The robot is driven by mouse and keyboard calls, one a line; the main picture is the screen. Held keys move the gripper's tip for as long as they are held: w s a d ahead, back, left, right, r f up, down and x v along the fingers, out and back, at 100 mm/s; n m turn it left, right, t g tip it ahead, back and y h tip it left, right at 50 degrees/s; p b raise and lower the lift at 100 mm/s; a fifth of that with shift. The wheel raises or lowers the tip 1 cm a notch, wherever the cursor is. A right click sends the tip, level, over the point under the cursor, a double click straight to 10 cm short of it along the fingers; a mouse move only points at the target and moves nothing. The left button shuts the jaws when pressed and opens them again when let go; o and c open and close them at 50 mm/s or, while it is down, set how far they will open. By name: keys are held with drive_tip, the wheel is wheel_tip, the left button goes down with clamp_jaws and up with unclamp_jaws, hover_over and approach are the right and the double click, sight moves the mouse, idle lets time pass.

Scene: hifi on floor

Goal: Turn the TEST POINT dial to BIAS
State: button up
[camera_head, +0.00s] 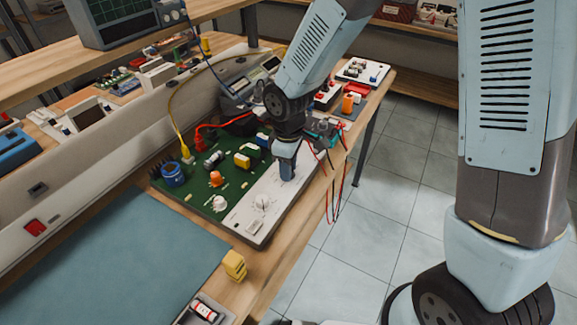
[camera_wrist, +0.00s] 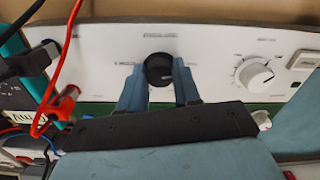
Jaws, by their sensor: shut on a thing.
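A round black dial (camera_wrist: 158,69) sits on a white control panel (camera_wrist: 100,75) in the wrist view. My gripper (camera_wrist: 158,84) is shut on this dial, with one blue finger on each side. The print around the dial is too small to read, so its name and setting cannot be told. In the head view my gripper (camera_head: 287,172) points down onto the white panel (camera_head: 242,214) at the edge of a green circuit board (camera_head: 205,178). The black dial is hidden there by the fingers.
A white dial (camera_wrist: 254,75) stands right of the black one. A red plug and cable (camera_wrist: 62,100) and a black plug (camera_wrist: 32,60) are at the left. Yellow and red cables, a blue mat (camera_head: 110,255) and a yellow block (camera_head: 234,265) lie around the board.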

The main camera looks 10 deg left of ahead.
drive_tip(key=c, duration=0.4)
drive_tip(key=shift+c, duration=0.2)
drive_tip(key=shift+m, duration=0.3)
drive_tip(key=m, duration=0.3)
drive_tip(key=shift+m, duration=2.1)
drive_tip(key=o, duration=1.1)
drive_tip(key=shift+c, duration=0.2)
